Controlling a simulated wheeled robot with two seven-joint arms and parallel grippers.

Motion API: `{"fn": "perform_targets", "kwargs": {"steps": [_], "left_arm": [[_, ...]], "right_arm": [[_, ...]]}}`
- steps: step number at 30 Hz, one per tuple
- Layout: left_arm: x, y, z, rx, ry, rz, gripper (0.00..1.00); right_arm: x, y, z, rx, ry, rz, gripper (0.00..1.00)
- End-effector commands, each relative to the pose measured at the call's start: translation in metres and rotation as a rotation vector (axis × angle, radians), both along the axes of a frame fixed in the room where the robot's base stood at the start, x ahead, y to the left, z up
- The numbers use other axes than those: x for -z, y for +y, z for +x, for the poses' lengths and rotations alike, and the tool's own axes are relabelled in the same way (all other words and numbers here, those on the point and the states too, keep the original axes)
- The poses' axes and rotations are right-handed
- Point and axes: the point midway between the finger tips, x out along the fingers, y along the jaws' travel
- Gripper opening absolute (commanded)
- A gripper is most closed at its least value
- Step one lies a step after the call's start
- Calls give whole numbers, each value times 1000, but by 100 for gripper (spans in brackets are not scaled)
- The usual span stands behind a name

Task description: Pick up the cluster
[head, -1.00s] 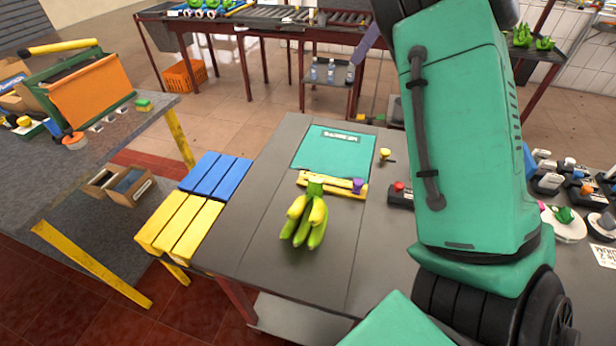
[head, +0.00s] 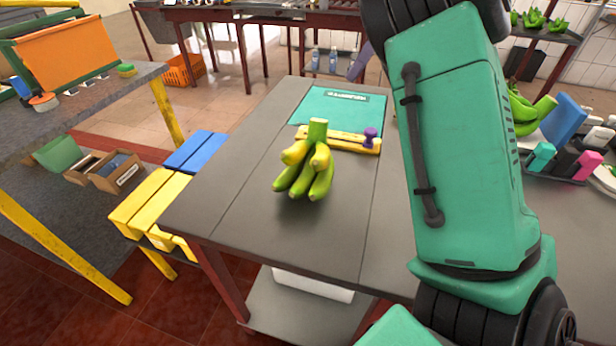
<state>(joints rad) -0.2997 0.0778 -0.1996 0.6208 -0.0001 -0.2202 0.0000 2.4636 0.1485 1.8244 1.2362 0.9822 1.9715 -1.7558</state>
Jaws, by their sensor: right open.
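The cluster (head: 309,170) is a bunch of green and yellow bananas with a thick green stem pointing up. It rests on the grey table (head: 240,190), in front of a yellow bar and apart from any gripper. My right arm fills the right of the head view. Of my right gripper (head: 358,62), only a slanted purple part shows past the black wrist, beyond the table's far edge. It is open and away from the cluster; most of it is hidden. My left gripper is out of view.
A yellow bar (head: 335,141) with a purple knob (head: 370,134) lies just behind the cluster; a turquoise mat (head: 335,106) is behind that. More green bananas (head: 522,115) and small boxes stand right of my arm. Yellow and blue slats (head: 150,200) adjoin the left side. The table's front is clear.

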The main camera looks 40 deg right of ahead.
Motion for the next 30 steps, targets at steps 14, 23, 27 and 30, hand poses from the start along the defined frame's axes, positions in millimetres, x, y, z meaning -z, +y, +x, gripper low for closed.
{"fn": "perform_targets", "kwargs": {"steps": [14, 23, 27, 30], "left_arm": [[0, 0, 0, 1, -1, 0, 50], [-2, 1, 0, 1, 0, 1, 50], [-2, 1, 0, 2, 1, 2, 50], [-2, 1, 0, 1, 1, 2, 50]], "right_arm": [[79, 48, 17, -1, 3, 1, 73], [110, 64, 24, -1, 1, -2, 73], [110, 64, 24, -1, 0, -2, 61], [110, 64, 24, -1, 0, -2, 23]]}}
